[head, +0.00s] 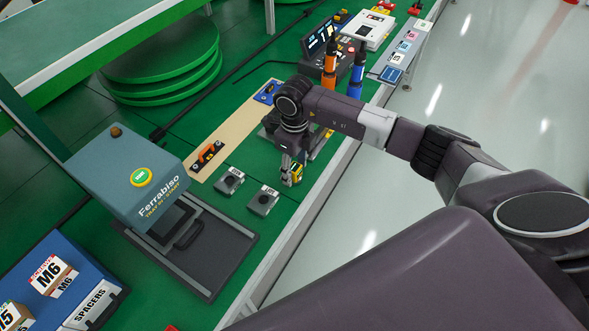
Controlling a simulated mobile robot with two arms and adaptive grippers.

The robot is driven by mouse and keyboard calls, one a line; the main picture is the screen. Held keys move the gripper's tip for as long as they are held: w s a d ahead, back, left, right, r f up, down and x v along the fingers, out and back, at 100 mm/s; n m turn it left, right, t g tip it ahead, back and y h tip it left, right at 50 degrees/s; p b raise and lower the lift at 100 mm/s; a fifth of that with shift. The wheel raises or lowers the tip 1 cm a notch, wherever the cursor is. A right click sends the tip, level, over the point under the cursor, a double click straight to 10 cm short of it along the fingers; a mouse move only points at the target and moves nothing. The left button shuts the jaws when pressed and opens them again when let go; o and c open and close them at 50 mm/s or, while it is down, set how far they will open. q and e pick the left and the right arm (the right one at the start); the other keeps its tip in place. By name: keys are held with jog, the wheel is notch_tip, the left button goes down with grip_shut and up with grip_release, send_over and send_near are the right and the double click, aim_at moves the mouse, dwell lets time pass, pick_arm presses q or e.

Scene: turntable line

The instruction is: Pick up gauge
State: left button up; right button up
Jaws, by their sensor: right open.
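My right gripper (291,168) points down over the green bench near its front edge, its jaws open. A small yellow and black object (297,174), which may be the gauge, sits right at its fingertips. I cannot tell whether the fingers touch it or stand around it, and the gripper hides part of it. Two grey blocks with dark round tops stand to the left, one nearer the board (229,180) and one nearer the bench edge (263,201). My left gripper is out of view.
A tan board (232,128) holds an orange-handled tool (208,154) and a blue part (266,92). A Ferrabiso box (125,175) and a dark tray (232,243) stand at left. Orange (330,62) and blue (355,78) upright tools stand behind my arm. Bare floor lies right.

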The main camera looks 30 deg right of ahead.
jog(key=shift+f, duration=0.4)
jog(key=shift+c, duration=0.4)
grip_shut()
jog(key=shift+r, duration=0.15)
